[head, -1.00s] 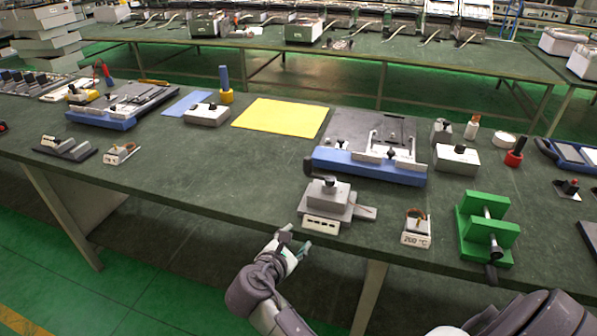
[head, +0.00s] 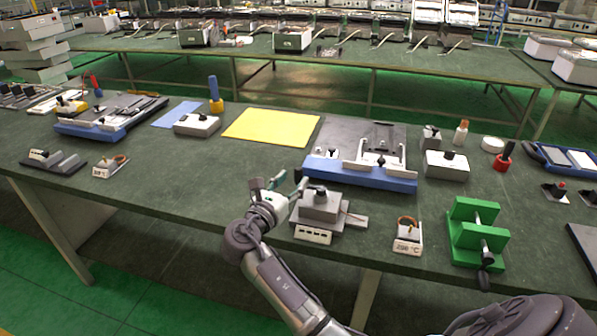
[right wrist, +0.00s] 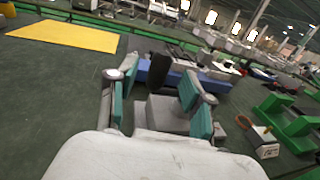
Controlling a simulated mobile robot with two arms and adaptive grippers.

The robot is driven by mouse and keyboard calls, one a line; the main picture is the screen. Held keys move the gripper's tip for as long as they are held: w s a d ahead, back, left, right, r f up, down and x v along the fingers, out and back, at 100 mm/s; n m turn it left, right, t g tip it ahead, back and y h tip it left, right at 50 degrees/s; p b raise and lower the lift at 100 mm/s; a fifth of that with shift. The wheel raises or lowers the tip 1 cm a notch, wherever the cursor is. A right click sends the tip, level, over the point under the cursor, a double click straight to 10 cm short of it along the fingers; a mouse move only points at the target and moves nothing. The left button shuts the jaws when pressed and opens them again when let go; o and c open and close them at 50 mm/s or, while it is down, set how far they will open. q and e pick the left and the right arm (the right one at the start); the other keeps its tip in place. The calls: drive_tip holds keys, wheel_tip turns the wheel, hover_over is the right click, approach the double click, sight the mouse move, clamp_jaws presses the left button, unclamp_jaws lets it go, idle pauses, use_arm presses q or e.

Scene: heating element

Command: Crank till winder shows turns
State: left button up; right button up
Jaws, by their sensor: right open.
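A grey block-shaped device (head: 318,209) with a dark knob on top and a small white display in front sits near the table's front edge; I cannot read the display. A green stand (head: 477,232) with a metal shaft and a dark handle is to its right. My right gripper (head: 284,184) is open and empty, at the grey device's left side and slightly above the table. In the right wrist view, the grey device (right wrist: 163,113) shows between the spread fingers (right wrist: 157,92); whether they touch it is unclear. My left gripper is out of view.
A small white unit (head: 407,246) reading around 250 °C stands between the grey device and green stand. A blue-edged fixture (head: 360,176) lies behind the grey device. A yellow sheet (head: 271,127) lies further back.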

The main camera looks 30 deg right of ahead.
sight(296, 176)
drive_tip(key=shift+x, duration=2.05)
clamp_jaws()
